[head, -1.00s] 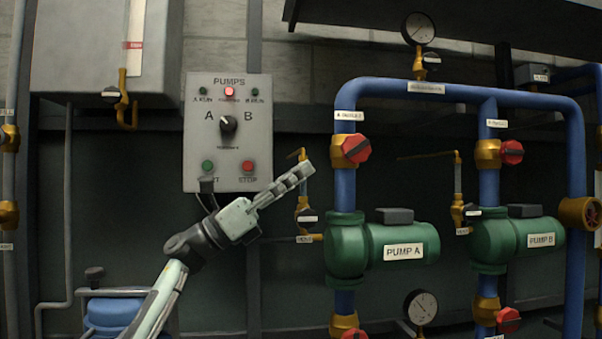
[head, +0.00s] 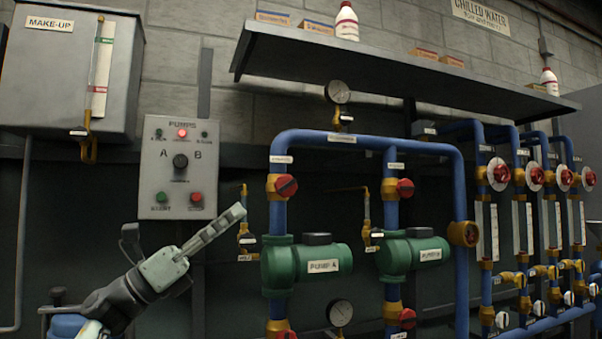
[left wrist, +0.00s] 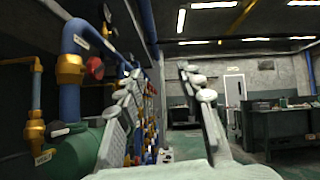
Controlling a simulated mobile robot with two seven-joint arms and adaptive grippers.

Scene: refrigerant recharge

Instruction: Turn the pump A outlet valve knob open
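The pump A outlet valve has a red knob (head: 287,186) on a brass body, on the blue pipe above the green pump A (head: 305,265). A red knob on the blue pipe also shows in the left wrist view (left wrist: 95,68), left of my fingers. My left gripper (head: 240,212) is left of the knob and slightly below it, apart from it in the head picture. In the left wrist view its two fingers (left wrist: 155,105) are spread with nothing between them. My right gripper is not in view.
A grey pump control panel (head: 178,168) is on the wall behind my left gripper. A thin brass valve line (head: 245,238) stands between my gripper and pump A. Pump B (head: 415,255) is to the right, and a dark shelf (head: 400,72) overhangs above.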

